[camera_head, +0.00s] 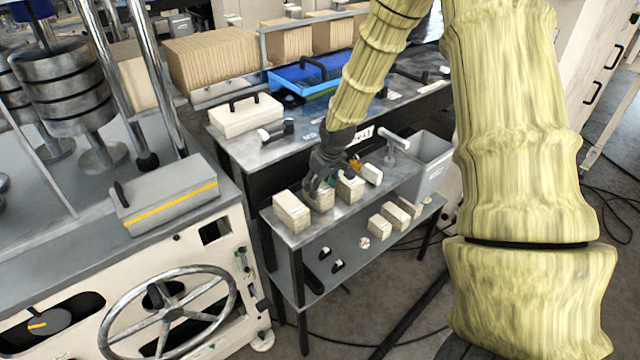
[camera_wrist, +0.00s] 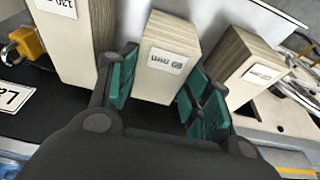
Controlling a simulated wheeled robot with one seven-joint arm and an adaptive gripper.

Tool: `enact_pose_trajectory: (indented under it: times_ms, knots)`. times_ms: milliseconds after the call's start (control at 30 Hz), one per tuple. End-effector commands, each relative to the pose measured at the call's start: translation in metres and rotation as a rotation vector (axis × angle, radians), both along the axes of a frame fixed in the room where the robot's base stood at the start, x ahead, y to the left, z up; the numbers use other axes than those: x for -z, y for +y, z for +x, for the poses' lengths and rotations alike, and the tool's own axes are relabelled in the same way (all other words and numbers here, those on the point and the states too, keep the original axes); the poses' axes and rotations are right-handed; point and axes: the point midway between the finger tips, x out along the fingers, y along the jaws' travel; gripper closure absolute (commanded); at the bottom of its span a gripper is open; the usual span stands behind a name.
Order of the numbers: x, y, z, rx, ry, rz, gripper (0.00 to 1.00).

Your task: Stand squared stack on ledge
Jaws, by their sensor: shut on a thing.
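My gripper (camera_head: 318,180) reaches down to the metal ledge (camera_head: 350,211), the upper level of a small two-level stand. In the wrist view, its teal-padded fingers (camera_wrist: 165,98) are shut on the squared stack (camera_wrist: 160,82), a pale block with a label ending in "mm". The stack (camera_head: 321,200) stands upright in the head view, at the ledge; whether its base touches cannot be told. One stack (camera_head: 292,212) stands to its left and another (camera_head: 350,188) to its right. Both neighbours also show in the wrist view, at left (camera_wrist: 90,45) and right (camera_wrist: 240,68).
A grey bin (camera_head: 432,165) stands at the ledge's right end. Several pale blocks (camera_head: 393,217) lie on the lower shelf. A taller metal table with a white case (camera_head: 246,115) and blue tray (camera_head: 310,75) stands behind. A machine with a handwheel (camera_head: 170,318) stands at left.

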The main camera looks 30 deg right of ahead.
Motion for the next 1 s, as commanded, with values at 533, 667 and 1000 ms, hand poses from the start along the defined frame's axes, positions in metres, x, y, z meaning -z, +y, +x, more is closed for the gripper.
enact_pose_trajectory:
  times_ms: [533, 667, 1000]
  knots:
    - [0.0099, 0.0001, -0.0003, 0.0, 0.0, 0.0, 0.95]
    - [0.0091, 0.0001, -0.0002, 0.0, 0.0, 0.0, 0.29]
    - [0.0076, 0.0001, -0.0003, 0.001, 0.0, 0.0, 0.29]
